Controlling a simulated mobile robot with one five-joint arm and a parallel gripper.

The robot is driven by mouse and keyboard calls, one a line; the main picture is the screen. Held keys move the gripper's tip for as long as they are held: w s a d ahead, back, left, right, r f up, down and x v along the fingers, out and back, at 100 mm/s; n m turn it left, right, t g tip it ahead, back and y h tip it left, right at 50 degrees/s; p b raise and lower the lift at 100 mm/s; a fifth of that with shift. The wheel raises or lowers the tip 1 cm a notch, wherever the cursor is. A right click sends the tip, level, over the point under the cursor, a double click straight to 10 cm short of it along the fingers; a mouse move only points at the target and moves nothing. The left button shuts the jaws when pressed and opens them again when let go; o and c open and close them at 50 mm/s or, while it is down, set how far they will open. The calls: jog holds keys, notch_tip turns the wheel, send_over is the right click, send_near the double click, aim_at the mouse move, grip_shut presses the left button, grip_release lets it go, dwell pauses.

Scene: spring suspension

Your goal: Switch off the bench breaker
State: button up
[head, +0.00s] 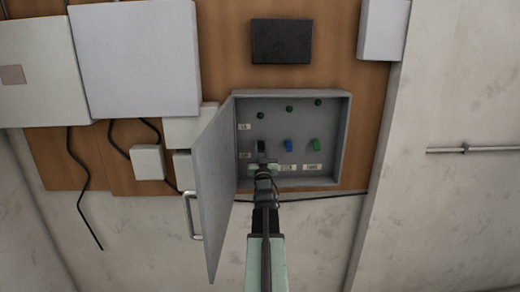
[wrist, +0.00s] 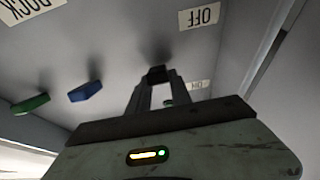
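The grey breaker box (head: 343,140) hangs on the wooden board with its door open to the left. Inside, a row holds a black switch (head: 262,146), a blue switch (head: 289,146) and a green switch (head: 314,144). My gripper (head: 264,158) reaches in from below at the black switch and hides the label under it. In the wrist view, the picture is upside down; my gripper's fingers (wrist: 160,82) are a narrow gap apart, with the black switch (wrist: 157,73) between their tips, apparently gripped. An OFF label (wrist: 199,15) is beside it.
The open door (head: 214,185) with its handle (head: 192,215) stands close to the left of my arm. In the wrist view, the blue switch (wrist: 85,91) and green switch (wrist: 30,104) are left of the fingers. Small green lamps (head: 289,108) sit above the switches.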

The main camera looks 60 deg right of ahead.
grip_shut()
jog(key=f+h+b, duration=0.1)
jog(key=b, duration=0.2)
jog(key=shift+d+f, duration=0.15)
jog(key=shift+f+t+b, duration=0.15)
jog(key=shift+t+b, duration=0.15)
jog(key=shift+b, duration=0.4)
jog(key=shift+t+h+b, duration=0.3)
jog(key=shift+h+b, duration=0.3)
jog(key=shift+b, duration=0.25)
jog(key=shift+r, duration=0.3)
jog(key=o, duration=0.7)
grip_release()
jog(key=shift+o, duration=0.8)
jog(key=shift+d+f, duration=0.1)
